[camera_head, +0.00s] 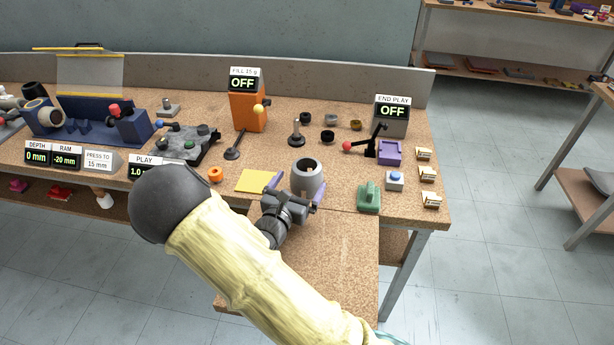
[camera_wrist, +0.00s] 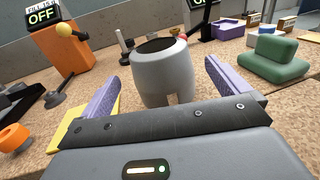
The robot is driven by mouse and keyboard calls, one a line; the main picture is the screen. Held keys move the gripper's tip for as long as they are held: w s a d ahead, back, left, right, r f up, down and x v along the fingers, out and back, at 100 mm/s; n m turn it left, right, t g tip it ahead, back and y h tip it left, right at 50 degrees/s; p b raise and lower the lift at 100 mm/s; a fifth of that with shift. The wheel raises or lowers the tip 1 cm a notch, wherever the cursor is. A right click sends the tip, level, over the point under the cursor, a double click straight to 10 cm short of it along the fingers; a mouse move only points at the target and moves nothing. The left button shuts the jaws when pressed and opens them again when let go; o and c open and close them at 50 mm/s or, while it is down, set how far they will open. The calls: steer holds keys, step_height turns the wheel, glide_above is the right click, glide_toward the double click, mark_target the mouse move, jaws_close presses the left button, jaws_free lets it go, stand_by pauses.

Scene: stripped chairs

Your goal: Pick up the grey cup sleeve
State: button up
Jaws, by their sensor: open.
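The grey cup sleeve (camera_head: 308,177) stands upright on the cork-topped bench, right in front of my gripper. It looks like a thick round ring with a dark opening on top. In the wrist view the sleeve (camera_wrist: 163,75) sits between my two purple fingers, with a visible gap on each side. A small light notch shows low on its near side. My gripper (camera_head: 297,186) is open and empty, its fingers spread to either side of the sleeve. The gripper body hides part of the sleeve's base in the head view.
A yellow pad (camera_head: 254,181) and an orange ring (camera_head: 215,174) lie left of the sleeve. A green block (camera_head: 369,198) and a blue-button box (camera_head: 394,181) stand to its right. Behind are a black tamper-like piece (camera_head: 296,134), dark cups and an orange box (camera_head: 246,108).

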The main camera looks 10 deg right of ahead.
mark_target(311, 163)
steer(key=shift+w+d, duration=0.3)
steer(key=shift+w, duration=0.1)
steer(key=x, duration=0.5)
steer(key=shift+w+r, duration=0.1)
steer(key=shift+r, duration=0.05)
steer(key=shift+c, duration=0.2)
steer(key=c, duration=0.9)
steer(key=shift+o, duration=0.2)
steer(key=shift+r, duration=0.15)
step_height(311, 163, up, 10)
steer(key=p, duration=0.1)
